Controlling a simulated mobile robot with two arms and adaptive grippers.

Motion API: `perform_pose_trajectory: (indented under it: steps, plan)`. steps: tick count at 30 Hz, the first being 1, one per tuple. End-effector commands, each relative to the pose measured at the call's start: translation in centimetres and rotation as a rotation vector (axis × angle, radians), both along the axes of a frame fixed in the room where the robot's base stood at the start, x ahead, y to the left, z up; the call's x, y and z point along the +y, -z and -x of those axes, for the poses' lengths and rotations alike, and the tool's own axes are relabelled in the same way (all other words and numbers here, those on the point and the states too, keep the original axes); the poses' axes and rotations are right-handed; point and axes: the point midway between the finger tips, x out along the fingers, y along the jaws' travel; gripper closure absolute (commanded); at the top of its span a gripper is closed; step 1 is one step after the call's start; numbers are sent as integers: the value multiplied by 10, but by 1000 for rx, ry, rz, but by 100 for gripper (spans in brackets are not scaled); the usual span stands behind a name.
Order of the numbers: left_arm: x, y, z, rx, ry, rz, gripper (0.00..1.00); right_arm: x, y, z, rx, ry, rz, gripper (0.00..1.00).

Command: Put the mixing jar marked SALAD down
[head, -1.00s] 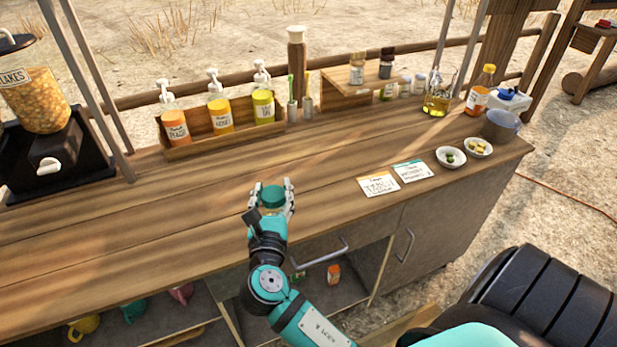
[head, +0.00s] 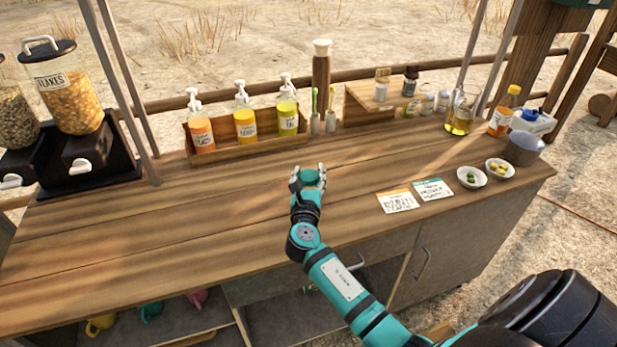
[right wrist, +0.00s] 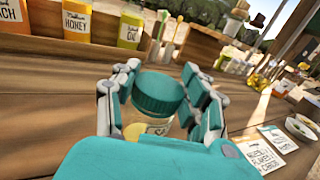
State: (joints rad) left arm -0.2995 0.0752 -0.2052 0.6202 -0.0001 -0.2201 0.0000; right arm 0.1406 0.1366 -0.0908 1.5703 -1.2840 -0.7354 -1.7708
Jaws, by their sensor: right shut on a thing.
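The mixing jar (right wrist: 158,98) is a clear jar with a teal screw lid, seen in the right wrist view between my fingers. Its marking is not readable, and something yellowish shows low inside it. In the head view only its teal lid (head: 308,177) shows. My right gripper (head: 308,173) is shut on the jar, with a finger on each side, over the middle of the wooden counter (head: 200,235). The jar looks upright. I cannot tell whether its base touches the counter. My left gripper is not in view.
Behind stand a rack of pump bottles (head: 245,122), brushes in small holders (head: 323,122) and a small shelf (head: 372,100) with jars. Two cards (head: 415,194) and two small bowls (head: 471,178) lie to the right. Dispensers (head: 75,100) stand at left. The counter left of the gripper is clear.

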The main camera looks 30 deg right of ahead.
Motion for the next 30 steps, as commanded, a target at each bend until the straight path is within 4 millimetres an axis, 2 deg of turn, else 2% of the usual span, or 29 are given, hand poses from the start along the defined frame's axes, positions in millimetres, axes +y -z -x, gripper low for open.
perform_pose_trajectory:
  steps: [13,14,18,19,30]
  plan:
    - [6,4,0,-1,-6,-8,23,0,9,0,-2,0,2,100]
    - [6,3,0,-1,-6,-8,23,0,8,0,-2,0,1,52]
    - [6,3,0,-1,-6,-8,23,0,8,0,-2,0,1,34]
    - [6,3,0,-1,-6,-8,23,0,8,0,-2,0,1,31]
    - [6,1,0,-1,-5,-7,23,3,6,3,-1,-1,0,31]
